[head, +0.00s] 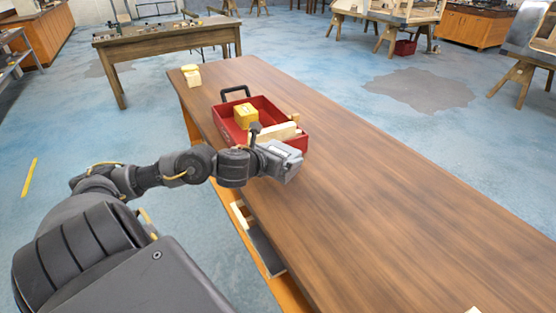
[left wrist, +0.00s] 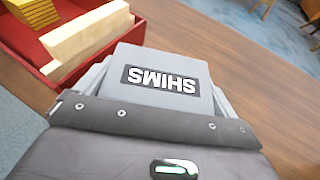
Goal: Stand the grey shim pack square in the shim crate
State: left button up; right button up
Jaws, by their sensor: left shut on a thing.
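My left gripper (head: 284,163) is shut on the grey shim pack, whose face with the upside-down word SHIMS (left wrist: 165,72) fills the middle of the left wrist view. In the head view the pack (head: 288,158) is small and partly hidden by the gripper. The red crate (head: 280,109) stands on the bench just beyond the gripper. Its red wall (left wrist: 18,58) shows at the upper left of the left wrist view, beside the pack. The pack appears outside the crate, at its near right end; its height above the bench is unclear. My right gripper is not in view.
A yellow block (head: 245,116) and pale wooden pieces (head: 278,131) lie in the crate. A yellow-topped pale object (head: 191,76) stands at the bench's far left. The wooden bench top (head: 400,200) is clear to the right.

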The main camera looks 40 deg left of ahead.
pick_arm(q)
jog(key=w+a+f, duration=0.1)
jog(key=w+f, duration=0.1)
jog(key=w+a+f, duration=0.1)
jog(key=w+f, duration=0.1)
jog(key=w+a+f, duration=0.2)
jog(key=shift+w+a+f, duration=0.1)
jog(key=shift+w+f, duration=0.05)
jog(key=shift+f, duration=0.1)
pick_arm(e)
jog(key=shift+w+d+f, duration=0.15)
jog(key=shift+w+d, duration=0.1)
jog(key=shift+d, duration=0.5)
pick_arm(q)
notch_tip(320, 180, down, 3)
jog(key=shift+w+a+f, duration=0.1)
jog(key=shift+w, duration=0.05)
jog(key=shift+f, duration=0.15)
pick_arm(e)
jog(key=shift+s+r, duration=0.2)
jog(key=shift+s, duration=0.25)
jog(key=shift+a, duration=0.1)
pick_arm(q)
jog(key=shift+f, duration=0.15)
jog(key=o, duration=0.8)
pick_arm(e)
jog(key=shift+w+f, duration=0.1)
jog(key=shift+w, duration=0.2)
